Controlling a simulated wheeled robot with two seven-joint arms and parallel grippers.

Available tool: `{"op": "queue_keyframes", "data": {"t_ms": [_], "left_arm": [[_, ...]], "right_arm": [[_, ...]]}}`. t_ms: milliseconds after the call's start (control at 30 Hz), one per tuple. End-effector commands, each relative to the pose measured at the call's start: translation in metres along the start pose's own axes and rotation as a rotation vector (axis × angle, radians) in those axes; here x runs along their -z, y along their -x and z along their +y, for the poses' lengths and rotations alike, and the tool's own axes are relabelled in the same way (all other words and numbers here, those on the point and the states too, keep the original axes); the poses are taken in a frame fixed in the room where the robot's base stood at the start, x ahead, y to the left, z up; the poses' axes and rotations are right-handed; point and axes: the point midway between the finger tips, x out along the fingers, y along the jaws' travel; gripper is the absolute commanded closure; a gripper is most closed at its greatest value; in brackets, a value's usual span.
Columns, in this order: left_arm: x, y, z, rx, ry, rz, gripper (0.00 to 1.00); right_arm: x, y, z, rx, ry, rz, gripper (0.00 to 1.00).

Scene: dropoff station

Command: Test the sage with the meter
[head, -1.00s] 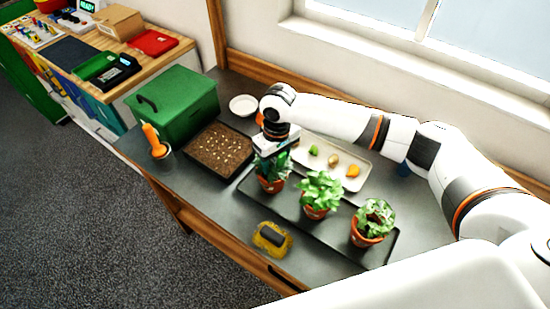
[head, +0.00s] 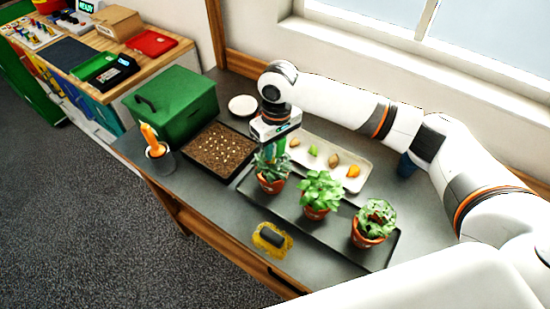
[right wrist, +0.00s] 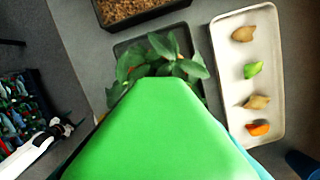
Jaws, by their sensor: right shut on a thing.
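My right gripper (head: 275,137) is shut on a green meter (head: 276,151), which points down over the leftmost potted plant (head: 271,172). This plant has long, dull green leaves and looks like the sage. In the right wrist view the green meter (right wrist: 165,130) fills the lower middle and hides most of the pot, with leaves (right wrist: 155,62) just beyond it. The meter's lower end is hidden, so I cannot tell whether it touches the soil. A white, dark-tipped part at lower left there may be my left gripper (right wrist: 65,128); its jaws are unclear.
A black tray (head: 340,243) also holds a bright green plant (head: 319,189) and a variegated plant (head: 375,218).

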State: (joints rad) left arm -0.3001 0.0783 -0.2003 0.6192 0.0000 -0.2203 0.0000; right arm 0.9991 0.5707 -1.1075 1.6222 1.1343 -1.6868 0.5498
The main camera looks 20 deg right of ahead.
Motion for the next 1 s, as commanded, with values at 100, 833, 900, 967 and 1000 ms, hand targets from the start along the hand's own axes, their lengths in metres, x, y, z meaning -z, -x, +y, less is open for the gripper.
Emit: {"op": "queue_keyframes", "data": {"t_ms": [100,833,900,967,1000], "left_arm": [[0.001,-0.007,0.000,-0.001,-0.001,0.000,0.28],[-0.002,0.025,0.002,-0.002,-0.001,-0.001,0.28],[-0.003,0.029,0.002,-0.002,-0.001,-0.001,0.28],[-0.003,0.032,0.002,-0.002,-0.001,-0.001,0.28],[-0.003,0.035,0.002,-0.002,-0.001,-0.001,0.28]], "right_arm": [[-0.001,0.023,0.001,0.000,0.001,-0.004,1.00],[0.000,0.078,0.004,-0.002,0.000,0.001,1.00],[0.000,0.081,0.004,-0.002,0.000,0.001,1.00],[0.000,0.084,0.004,-0.002,0.000,0.001,1.00],[0.000,0.086,0.004,-0.002,0.000,0.001,1.00]]}}
